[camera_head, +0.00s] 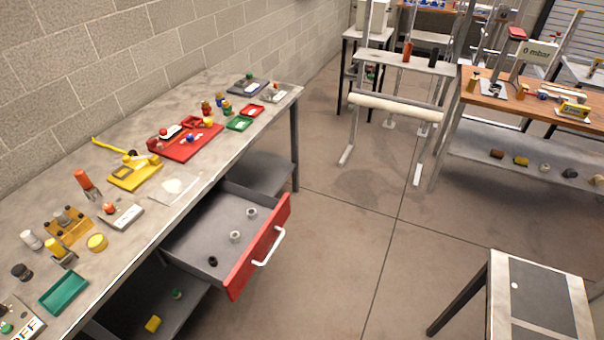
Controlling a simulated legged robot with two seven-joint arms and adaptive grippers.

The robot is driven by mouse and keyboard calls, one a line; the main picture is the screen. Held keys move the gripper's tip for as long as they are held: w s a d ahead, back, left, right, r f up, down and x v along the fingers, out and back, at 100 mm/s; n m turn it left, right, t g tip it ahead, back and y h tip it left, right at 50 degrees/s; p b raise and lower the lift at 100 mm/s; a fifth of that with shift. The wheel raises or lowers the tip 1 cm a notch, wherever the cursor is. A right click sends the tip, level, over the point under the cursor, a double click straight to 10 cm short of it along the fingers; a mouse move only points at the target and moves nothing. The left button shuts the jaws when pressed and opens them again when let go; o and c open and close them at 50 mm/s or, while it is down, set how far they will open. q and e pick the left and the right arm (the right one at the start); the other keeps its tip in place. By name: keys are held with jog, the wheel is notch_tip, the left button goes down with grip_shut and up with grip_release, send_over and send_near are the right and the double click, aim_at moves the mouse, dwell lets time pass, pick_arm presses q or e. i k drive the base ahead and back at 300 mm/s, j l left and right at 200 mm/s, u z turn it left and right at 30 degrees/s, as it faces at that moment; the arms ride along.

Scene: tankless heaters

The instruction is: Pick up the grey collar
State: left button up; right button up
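Two small light grey ring-shaped pieces lie in the open drawer (195,247) under the workbench. One grey ring (252,211) lies toward the back right of the drawer, and the other grey ring (235,236) lies nearer its middle. I cannot tell which of them is the grey collar. A small black ring (213,261) lies near the drawer's front left. Neither of my grippers is in view.
The drawer's red front (258,250) has a white handle (269,247) and juts over open floor. The workbench (210,160) holds many small parts and trays. A grey-topped table (540,300) stands at lower right. A wooden-topped bench (530,102) stands at upper right.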

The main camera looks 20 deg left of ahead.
aim_at(252, 213)
jog(key=u, duration=1.35)
